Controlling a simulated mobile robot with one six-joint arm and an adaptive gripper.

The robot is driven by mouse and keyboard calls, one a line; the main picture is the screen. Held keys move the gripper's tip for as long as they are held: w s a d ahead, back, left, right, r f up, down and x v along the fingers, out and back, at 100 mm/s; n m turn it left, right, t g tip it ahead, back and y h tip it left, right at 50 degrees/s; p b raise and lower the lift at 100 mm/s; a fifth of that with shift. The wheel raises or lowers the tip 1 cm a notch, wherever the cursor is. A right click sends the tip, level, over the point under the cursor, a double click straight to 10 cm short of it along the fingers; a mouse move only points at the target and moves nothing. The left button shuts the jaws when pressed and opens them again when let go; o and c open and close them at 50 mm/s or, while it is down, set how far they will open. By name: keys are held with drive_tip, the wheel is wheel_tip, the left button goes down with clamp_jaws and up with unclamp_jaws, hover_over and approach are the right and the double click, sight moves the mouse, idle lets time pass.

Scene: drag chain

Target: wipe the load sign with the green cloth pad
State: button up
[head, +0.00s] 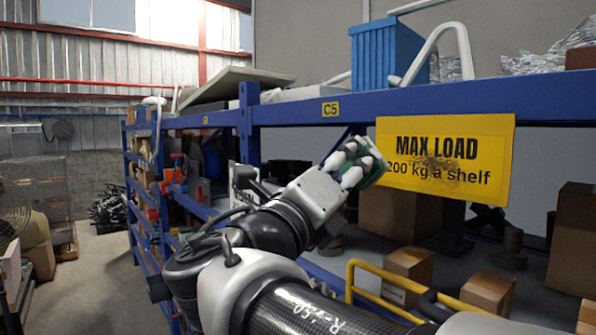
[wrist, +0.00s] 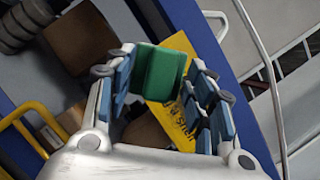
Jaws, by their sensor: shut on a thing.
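The yellow load sign (head: 480,150) hangs on the blue shelf beam and reads "MAX LOAD 200 kg a shelf". A dark smudge covers the middle of its lettering. My gripper (head: 362,165) is at the sign's left edge in the head view, shut on the green cloth pad (head: 373,168). In the wrist view the green pad (wrist: 160,72) sits between the fingers of my gripper (wrist: 160,85), with part of the yellow sign (wrist: 178,113) behind it. I cannot tell whether the pad touches the sign.
The blue beam (head: 300,112) with a "C5" label runs across above my gripper. A blue crate (head: 388,55) stands on top. Cardboard boxes (head: 408,268) sit on the shelf below, and a yellow rail (head: 351,283) stands in front.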

sight(367, 189)
drive_tip(key=shift+s+r, duration=0.15)
drive_tip(key=shift+s, duration=0.05)
drive_tip(key=shift+w+d+b, duration=0.3)
drive_tip(key=shift+w+d, duration=0.4)
drive_tip(key=shift+d, duration=0.25)
drive_tip(key=shift+w+d+b, duration=0.25)
drive_tip(key=shift+w+d, duration=0.4)
drive_tip(key=shift+d, duration=0.3)
drive_tip(key=shift+w+d, duration=0.65)
drive_tip(key=shift+d, duration=0.25)
drive_tip(key=shift+s+d+b, duration=0.1)
drive_tip(key=shift+s+d, duration=1)
drive_tip(key=shift+s, duration=0.4)
drive_tip(key=shift+s+d+b, duration=0.1)
drive_tip(key=shift+s+d, duration=1)
drive_tip(key=shift+s, duration=0.35)
drive_tip(key=shift+s+d+b, duration=0.1)
drive_tip(key=shift+s+d, duration=1)
drive_tip(key=shift+s, duration=0.4)
drive_tip(key=shift+s, duration=0.1)
